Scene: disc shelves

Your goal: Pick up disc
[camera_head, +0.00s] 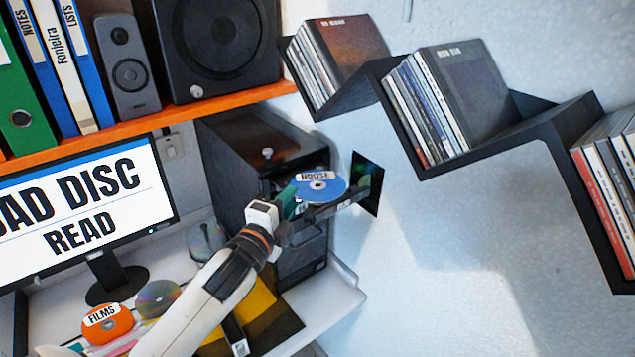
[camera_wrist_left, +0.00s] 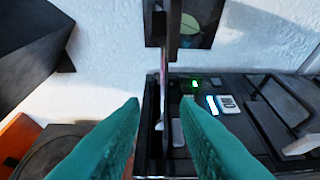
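A blue disc (camera_head: 322,190) with a white label lies flat in front of the black computer tower (camera_head: 243,150), apparently on an extended drive tray (camera_head: 352,197). My left gripper (camera_head: 297,199) is beside the disc's near left edge. In the left wrist view its teal fingers (camera_wrist_left: 163,108) are apart, with a thin edge-on strip (camera_wrist_left: 163,68), probably the disc and tray, in the gap between them. I cannot tell whether either finger touches it. The far finger is partly hidden in the head view. My right gripper is not in view.
A monitor (camera_head: 75,205) reading "DISC READ" stands left. Below are an orange "FILMS" disc (camera_head: 107,324) and a shiny disc (camera_head: 157,298). Black zigzag wall shelves (camera_head: 485,148) with cases fill the right. An orange shelf (camera_head: 150,118) carries binders and speakers. White wall is bare below the zigzag shelves.

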